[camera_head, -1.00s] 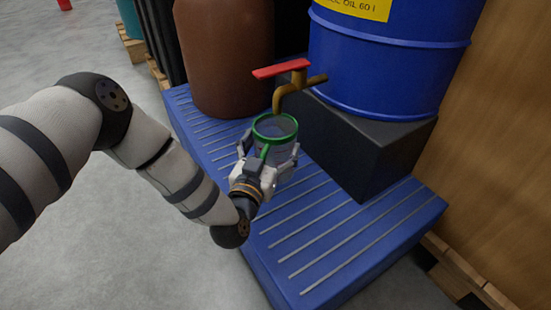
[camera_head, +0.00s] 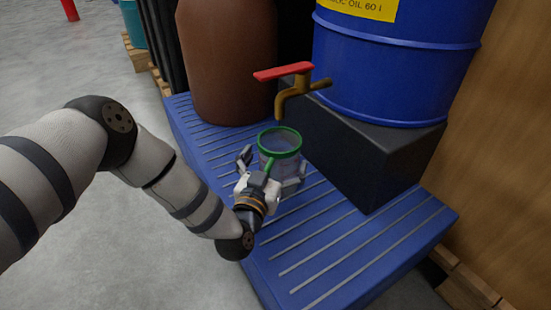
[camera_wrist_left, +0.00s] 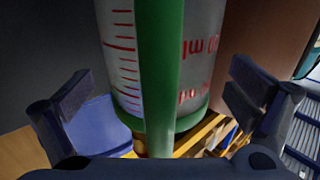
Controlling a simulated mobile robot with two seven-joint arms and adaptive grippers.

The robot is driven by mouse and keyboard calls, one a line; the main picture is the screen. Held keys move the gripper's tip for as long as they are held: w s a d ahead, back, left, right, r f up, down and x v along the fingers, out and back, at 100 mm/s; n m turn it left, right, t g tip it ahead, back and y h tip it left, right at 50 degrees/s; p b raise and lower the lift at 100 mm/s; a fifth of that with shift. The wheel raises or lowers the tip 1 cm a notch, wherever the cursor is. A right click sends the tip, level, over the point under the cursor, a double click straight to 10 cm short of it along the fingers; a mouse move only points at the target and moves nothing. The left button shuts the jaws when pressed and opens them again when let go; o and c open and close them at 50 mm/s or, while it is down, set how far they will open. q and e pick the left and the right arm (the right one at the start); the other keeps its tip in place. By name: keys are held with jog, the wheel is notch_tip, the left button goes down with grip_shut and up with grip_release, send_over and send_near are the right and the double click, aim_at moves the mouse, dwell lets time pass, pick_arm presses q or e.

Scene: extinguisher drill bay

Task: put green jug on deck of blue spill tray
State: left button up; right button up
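The green jug (camera_head: 280,142) is a clear vessel with a green rim, green handle and red markings. In the head view it appears upright over the deck of the blue spill tray (camera_head: 352,245), just below the tap spout. Its base is partly hidden, so contact with the deck is not clear. My left gripper (camera_head: 272,171) is around the jug, with fingers spread on either side. In the left wrist view the jug (camera_wrist_left: 190,60) fills the middle, with gaps between it and both fingers. My right gripper is not in view.
A brass tap with a red lever (camera_head: 297,85) hangs close above the jug. The blue oil drum (camera_head: 400,60) stands on a black block (camera_head: 345,145) on the right. A brown drum (camera_head: 226,65) stands at the back of the tray. The front deck is clear.

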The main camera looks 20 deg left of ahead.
pick_arm(q)
jog(key=shift+r, duration=0.15)
jog(key=s+p, duration=0.5)
jog(key=s, duration=0.7)
jog(key=shift+d, duration=0.25)
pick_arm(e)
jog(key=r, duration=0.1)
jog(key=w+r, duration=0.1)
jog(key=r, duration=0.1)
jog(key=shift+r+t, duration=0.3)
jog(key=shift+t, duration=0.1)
